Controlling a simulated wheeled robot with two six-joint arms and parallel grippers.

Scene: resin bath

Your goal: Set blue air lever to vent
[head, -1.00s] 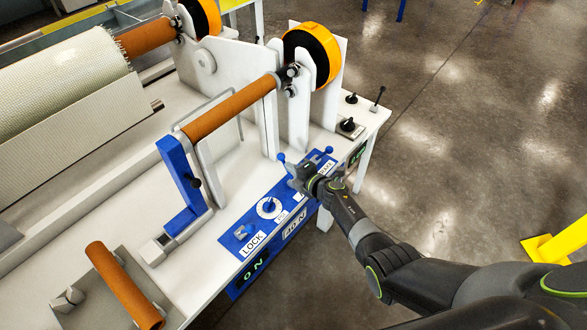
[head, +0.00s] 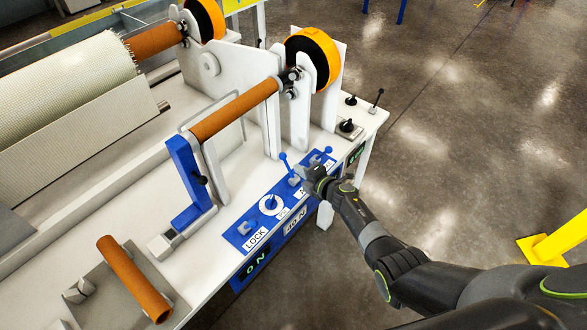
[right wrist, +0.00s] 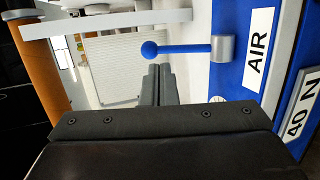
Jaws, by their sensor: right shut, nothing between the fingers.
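The blue air lever (head: 287,165) stands on the blue control panel (head: 240,231), its ball end tipped up toward the back left. In the right wrist view the lever (right wrist: 185,49) is a blue rod with a ball, leaving a grey hub (right wrist: 223,48) beside the AIR label (right wrist: 258,48). My right gripper (head: 309,178) is just right of the lever in the head view. Its fingers (right wrist: 158,72) are shut and empty, close to the rod near the ball; I cannot tell whether they touch. My left gripper is not in view.
A round dial (head: 271,204) and the LOCK label (head: 256,239) lie left along the panel. Another blue-knobbed lever (head: 326,152) stands behind my gripper. A blue arm (head: 184,170) holds an orange-brown roller (head: 235,108).

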